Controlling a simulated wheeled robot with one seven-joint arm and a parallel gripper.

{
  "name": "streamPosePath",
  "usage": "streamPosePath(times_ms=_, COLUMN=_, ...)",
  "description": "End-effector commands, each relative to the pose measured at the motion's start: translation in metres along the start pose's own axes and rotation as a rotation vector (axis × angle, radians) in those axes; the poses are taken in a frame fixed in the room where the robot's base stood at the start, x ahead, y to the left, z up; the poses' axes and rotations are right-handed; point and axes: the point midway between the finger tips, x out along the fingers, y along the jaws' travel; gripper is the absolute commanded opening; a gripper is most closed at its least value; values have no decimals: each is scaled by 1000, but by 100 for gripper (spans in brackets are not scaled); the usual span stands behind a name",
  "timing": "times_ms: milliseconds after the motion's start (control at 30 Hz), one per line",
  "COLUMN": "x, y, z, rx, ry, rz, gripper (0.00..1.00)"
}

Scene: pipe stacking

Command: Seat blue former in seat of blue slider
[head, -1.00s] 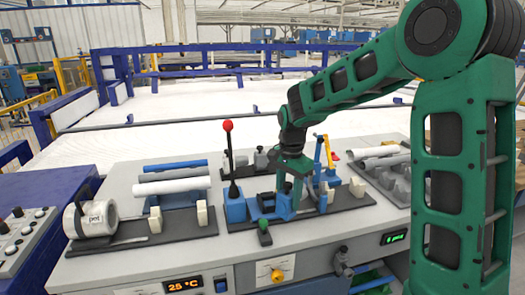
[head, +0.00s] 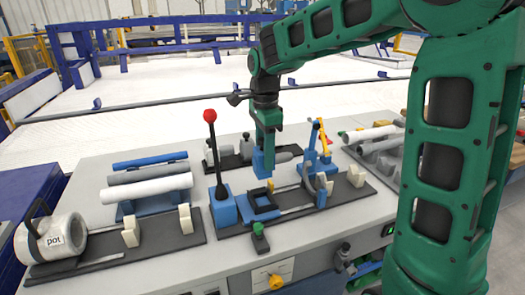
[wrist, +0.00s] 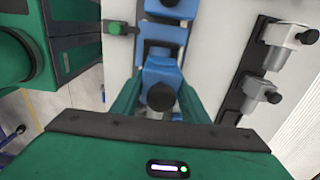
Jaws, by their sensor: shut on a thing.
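My gripper (head: 266,143) is shut on the blue former (head: 262,164), holding it upright above the fixture. In the wrist view the blue former (wrist: 163,75), with a black round knob, sits between the green fingers. In the head view, a dark square seat frame (head: 263,200) shows below and in front of the former, right of the lever block; it appears to belong to the blue slider. In the wrist view, blue parts (wrist: 163,33) lie beyond the former. The gap between former and seat is hard to judge, and the former's underside is hidden.
A blue block (head: 223,207) carries a black lever with a red ball. A green-knobbed part (head: 260,238) stands at the fixture's front. Blue and yellow upright parts (head: 320,145) stand on the right. Grey formers with black knobs (wrist: 287,35) sit on a rack behind. Pipes (head: 150,187) lie left.

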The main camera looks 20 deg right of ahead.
Motion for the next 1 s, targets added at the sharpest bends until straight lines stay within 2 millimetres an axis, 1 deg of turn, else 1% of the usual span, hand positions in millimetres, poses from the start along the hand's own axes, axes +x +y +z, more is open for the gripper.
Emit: streamPosePath(times_ms=1000, x=67, y=0, z=-2, rx=1, ry=-1, rz=-1, gripper=2)
